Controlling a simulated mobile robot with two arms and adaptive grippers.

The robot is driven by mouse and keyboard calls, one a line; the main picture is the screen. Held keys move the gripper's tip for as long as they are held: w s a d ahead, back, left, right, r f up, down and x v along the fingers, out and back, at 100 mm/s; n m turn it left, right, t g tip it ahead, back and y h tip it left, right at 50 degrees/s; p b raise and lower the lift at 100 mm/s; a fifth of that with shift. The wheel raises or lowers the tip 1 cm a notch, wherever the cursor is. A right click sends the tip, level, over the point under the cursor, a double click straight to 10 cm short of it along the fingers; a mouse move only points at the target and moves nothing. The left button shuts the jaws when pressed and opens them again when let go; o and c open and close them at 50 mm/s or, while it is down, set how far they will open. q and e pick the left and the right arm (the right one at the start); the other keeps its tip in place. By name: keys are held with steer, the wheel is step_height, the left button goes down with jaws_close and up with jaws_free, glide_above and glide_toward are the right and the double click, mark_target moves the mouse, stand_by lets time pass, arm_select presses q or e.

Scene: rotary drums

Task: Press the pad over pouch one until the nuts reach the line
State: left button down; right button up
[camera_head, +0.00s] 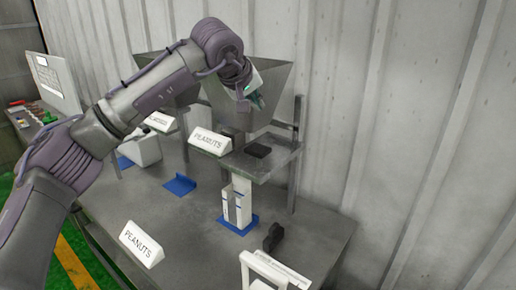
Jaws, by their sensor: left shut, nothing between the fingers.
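My left gripper (257,100) is shut and empty, in front of the metal hopper (283,84) and above the shelf. A black pad (258,149) lies on the metal shelf under the hopper, below and apart from the gripper. A white container with dark marks (242,192), perhaps the pouch, stands upright below the shelf on a blue base (248,222). I cannot see nuts or tell their level. A PEANUTS sign (211,141) is by the shelf. My right gripper is not in view.
A second PEANUTS sign (141,243), a black object (273,237) and a white frame (270,270) are at the front of the metal table. A corrugated wall (420,130) closes the back.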

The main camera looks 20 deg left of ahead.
mark_target(256, 149)
arm_select(q)
steer(key=shift+f, duration=0.15)
step_height(256, 149, down, 8)
steer(key=b, duration=0.6)
steer(key=shift+f+b, duration=0.3)
steer(key=shift+b, duration=0.15)
stand_by(0.5)
steer(key=shift+f, duration=0.35)
